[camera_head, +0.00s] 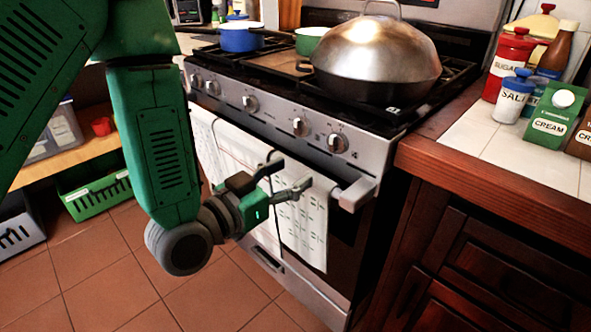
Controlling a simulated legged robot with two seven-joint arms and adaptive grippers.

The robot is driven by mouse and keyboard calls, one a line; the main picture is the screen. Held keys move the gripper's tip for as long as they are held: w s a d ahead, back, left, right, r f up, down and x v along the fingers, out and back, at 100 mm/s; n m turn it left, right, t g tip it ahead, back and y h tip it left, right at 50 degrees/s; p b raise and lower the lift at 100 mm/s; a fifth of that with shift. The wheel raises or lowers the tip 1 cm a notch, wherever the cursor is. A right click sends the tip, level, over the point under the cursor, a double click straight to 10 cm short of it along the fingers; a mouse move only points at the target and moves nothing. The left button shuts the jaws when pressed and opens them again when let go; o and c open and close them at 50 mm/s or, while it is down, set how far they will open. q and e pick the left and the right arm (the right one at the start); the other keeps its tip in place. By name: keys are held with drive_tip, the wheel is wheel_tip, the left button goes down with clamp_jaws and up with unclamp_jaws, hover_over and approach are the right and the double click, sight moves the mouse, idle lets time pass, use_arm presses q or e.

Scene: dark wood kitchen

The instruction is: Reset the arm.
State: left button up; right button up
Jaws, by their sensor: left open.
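My left arm comes in from the upper left, green and bent at the elbow. My left gripper (288,178) is open in front of the stove's oven door (345,225), close to the oven handle (352,194) and the white towel (304,228) hanging there. I cannot tell whether its fingers touch the handle or towel. Nothing is seen held in it. My right gripper is not in view.
A domed metal lid (375,55) covers the front right of the stove top. A blue pot (241,37) stands behind left. The counter (500,180) at right holds a sugar jar (508,62), salt and cream carton (555,118). A green crate (95,190) sits low at left.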

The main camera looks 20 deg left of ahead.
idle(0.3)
use_arm(q)
drive_tip(key=s+a+f+n+g+y+p, duration=0.1)
drive_tip(key=s+a+f+g+y+p, duration=0.1)
drive_tip(key=s+f+g, duration=0.5)
drive_tip(key=s+a+f+n+g+y+p, duration=0.1)
drive_tip(key=s+f+g+y+p, duration=0.15)
drive_tip(key=f, duration=0.75)
drive_tip(key=s+a+f+g+y+p, duration=0.1)
drive_tip(key=s+a+f+g, duration=0.1)
drive_tip(key=s, duration=0.6)
drive_tip(key=s+a+f+n+g+p, duration=0.1)
drive_tip(key=s+a+f+g+p, duration=0.1)
drive_tip(key=s+f+g, duration=0.3)
drive_tip(key=s, duration=0.3)
drive_tip(key=shift+a+n+y, duration=0.15)
drive_tip(key=shift+n+y, duration=0.15)
drive_tip(key=shift+y, duration=0.05)
